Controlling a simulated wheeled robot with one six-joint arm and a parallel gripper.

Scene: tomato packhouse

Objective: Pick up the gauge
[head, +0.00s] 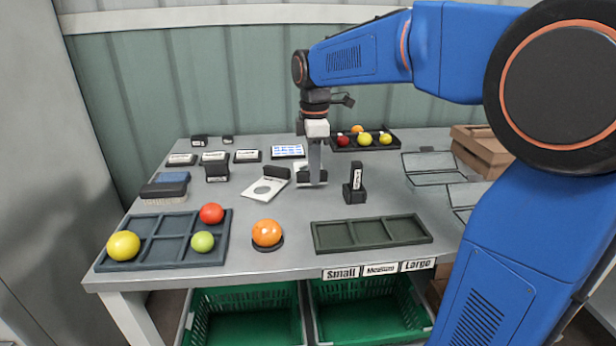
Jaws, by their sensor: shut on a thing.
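The gauge (255,192) is a pale flat plate with a round hole and a black grip block along its back edge. It is at the middle of the grey table. The fingertips are small and partly dark here, so the exact contact is hard to see. I cannot tell whether the plate is clear of the table top.
A black labelled stand (355,187) is right of my gripper. A grey tray (165,240) holds fruit at front left; an orange fruit (267,233) sits on a dark base. An empty divided tray (371,234) is at front right. A wooden crate (480,150) stands at back right.

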